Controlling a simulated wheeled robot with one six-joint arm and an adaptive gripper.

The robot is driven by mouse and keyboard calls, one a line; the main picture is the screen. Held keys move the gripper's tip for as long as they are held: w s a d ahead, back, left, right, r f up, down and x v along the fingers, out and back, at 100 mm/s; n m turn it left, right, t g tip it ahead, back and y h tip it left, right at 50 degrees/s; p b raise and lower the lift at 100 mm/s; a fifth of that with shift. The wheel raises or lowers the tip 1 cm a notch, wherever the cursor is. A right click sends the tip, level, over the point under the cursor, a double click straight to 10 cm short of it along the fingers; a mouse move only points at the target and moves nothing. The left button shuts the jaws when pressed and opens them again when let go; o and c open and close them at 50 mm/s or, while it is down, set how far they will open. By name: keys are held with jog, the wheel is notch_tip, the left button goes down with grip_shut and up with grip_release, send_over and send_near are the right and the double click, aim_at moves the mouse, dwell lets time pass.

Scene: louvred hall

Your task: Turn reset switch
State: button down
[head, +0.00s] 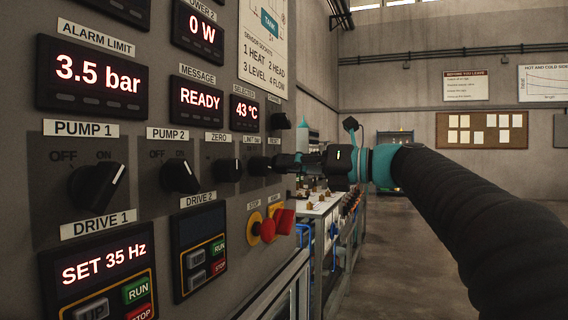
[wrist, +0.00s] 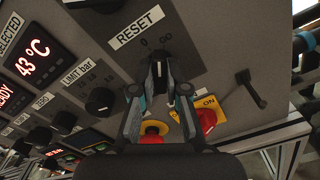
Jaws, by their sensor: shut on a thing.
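The reset switch (wrist: 160,57) is a small black knob under the white RESET label (wrist: 138,26), with 0 and GO printed above it on a dark plate. My gripper (wrist: 160,85) is closed around this knob, one finger on each side. A pale mark shows between the fingertips; the pointer's exact angle is hard to tell. In the head view my gripper (head: 284,162) reaches the panel from the right, and the knob is hidden behind it.
The black LIMIT bar knob (wrist: 100,101) sits left of the reset switch. Below are a red stop button (head: 267,230) and a red switch on a yellow plate (wrist: 207,120). A black lever (wrist: 251,89) juts out at the right. The floor (head: 405,235) beside the panel is clear.

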jog(key=c, duration=1.1)
grip_release()
jog(key=v, duration=0.7)
jog(key=v, duration=1.2)
jog(key=shift+r, duration=0.1)
